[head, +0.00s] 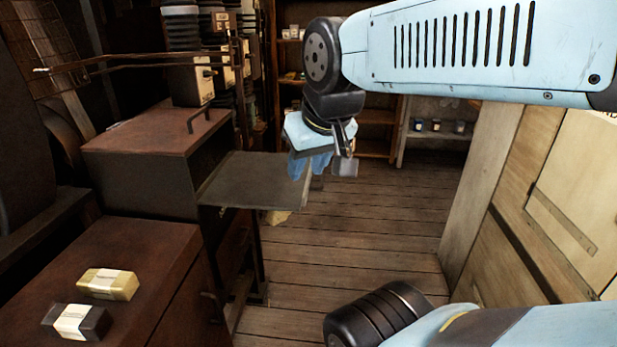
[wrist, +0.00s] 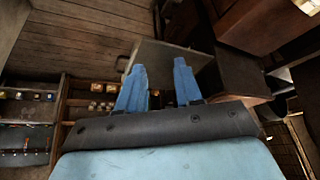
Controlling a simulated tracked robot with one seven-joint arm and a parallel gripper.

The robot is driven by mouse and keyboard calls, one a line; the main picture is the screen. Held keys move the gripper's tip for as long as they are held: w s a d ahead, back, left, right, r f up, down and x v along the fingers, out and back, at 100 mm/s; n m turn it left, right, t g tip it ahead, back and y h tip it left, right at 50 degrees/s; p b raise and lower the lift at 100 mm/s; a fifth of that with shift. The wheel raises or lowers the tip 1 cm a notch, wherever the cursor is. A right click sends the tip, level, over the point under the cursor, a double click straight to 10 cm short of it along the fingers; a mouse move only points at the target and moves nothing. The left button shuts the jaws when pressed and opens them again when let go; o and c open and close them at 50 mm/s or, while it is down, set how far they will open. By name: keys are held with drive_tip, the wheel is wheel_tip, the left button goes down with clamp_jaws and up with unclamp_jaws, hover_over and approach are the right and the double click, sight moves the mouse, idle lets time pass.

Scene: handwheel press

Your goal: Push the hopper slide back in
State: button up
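The hopper slide (head: 250,183) is a flat grey plate sticking out to the right from the brown hopper box (head: 140,180). In the wrist view the slide (wrist: 165,52) lies beyond and between my fingertips. My gripper (head: 308,178) hangs at the outer right end of the slide, its blue fingers pointing down. In the wrist view my gripper (wrist: 159,64) has its two fingers clearly apart with nothing held between them. I cannot tell whether a finger touches the slide's edge.
A brown bench (head: 120,250) at the lower left carries a yellow banded block (head: 107,284) and a dark banded block (head: 77,321). Shelves (head: 375,133) stand at the back. A wooden panel (head: 540,190) is at right. The plank floor (head: 350,240) between is clear.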

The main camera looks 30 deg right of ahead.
drive_tip(key=w+d+f+m+g+y, duration=0.25)
drive_tip(key=w+f+g, duration=0.2)
drive_tip(key=w, duration=0.35)
drive_tip(key=m+t+y, duration=0.4)
drive_tip(key=t+y, duration=0.4)
drive_tip(key=y, duration=0.3)
approach(323, 178)
drive_tip(key=shift+h, duration=0.25)
drive_tip(key=x, duration=1)
drive_tip(key=shift+a+f, duration=0.1)
drive_tip(key=shift+f, duration=0.05)
clamp_jaws()
